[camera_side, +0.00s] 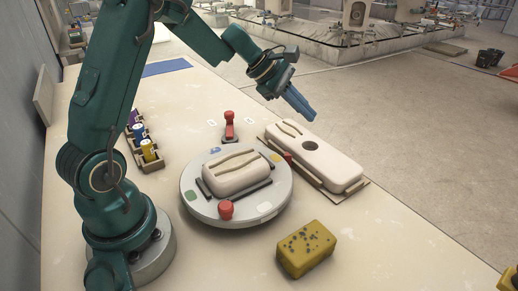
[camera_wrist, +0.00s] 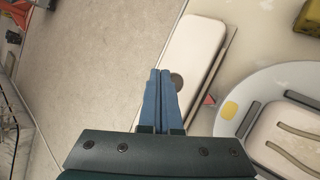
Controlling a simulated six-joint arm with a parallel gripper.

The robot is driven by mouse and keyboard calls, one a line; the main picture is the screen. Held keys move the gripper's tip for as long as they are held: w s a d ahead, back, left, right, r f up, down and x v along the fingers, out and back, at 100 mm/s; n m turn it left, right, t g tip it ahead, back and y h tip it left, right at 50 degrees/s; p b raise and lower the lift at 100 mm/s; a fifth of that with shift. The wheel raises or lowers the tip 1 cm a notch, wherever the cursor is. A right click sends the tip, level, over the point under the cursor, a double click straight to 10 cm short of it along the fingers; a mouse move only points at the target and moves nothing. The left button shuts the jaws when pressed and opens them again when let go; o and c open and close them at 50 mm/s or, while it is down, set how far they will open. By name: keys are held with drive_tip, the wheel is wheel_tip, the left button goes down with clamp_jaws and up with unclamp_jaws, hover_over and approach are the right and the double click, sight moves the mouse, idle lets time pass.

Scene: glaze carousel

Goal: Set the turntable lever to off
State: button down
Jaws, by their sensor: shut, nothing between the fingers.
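The turntable (camera_side: 192,193) is a round grey disc in the middle of the table, with coloured patches on its top and a pale rounded piece (camera_side: 240,178) between dark rails. A red-handled lever (camera_side: 230,122) stands behind it, between two small white labels (camera_side: 212,123) (camera_side: 249,121) whose marks are too small to read. My gripper (camera_side: 308,115) is shut and empty, in the air right of the lever and above the long pale piece. In the wrist view the blue fingers (camera_wrist: 159,75) are together, over the long piece; the turntable (camera_wrist: 228,125) shows at right, and the lever is not visible.
A long pale piece (camera_side: 340,168) with a dark hole lies on a board right of the turntable. A yellow speckled sponge (camera_side: 306,250) lies in front. Small jars (camera_side: 149,150) stand in a rack at left. A red knob (camera_side: 226,209) sits at the turntable's near edge.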

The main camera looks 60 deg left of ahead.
drive_tip(key=s+d+f+m+g, duration=0.2)
drive_tip(key=s+d+m+g, duration=0.1)
drive_tip(key=m, duration=0.2)
drive_tip(key=m+g+y, duration=0.3)
drive_tip(key=m+y, duration=0.6)
drive_tip(key=y, duration=0.3)
approach(229, 124)
drive_tip(key=w+d+r, duration=0.3)
drive_tip(key=d+r, duration=0.1)
drive_tip(key=d, duration=0.2)
drive_tip(key=x, duration=0.9)
drive_tip(key=shift+w+d+f, duration=0.1)
drive_tip(key=shift+w, duration=0.05)
drive_tip(key=a, duration=0.1)
drive_tip(key=s+a, duration=0.1)
drive_tip(key=a, duration=0.1)
drive_tip(key=shift+f, duration=0.15)
drive_tip(key=shift+s+a+t, duration=0.2)
drive_tip(key=shift+a+t, duration=0.1)
drive_tip(key=shift+a, duration=0.2)
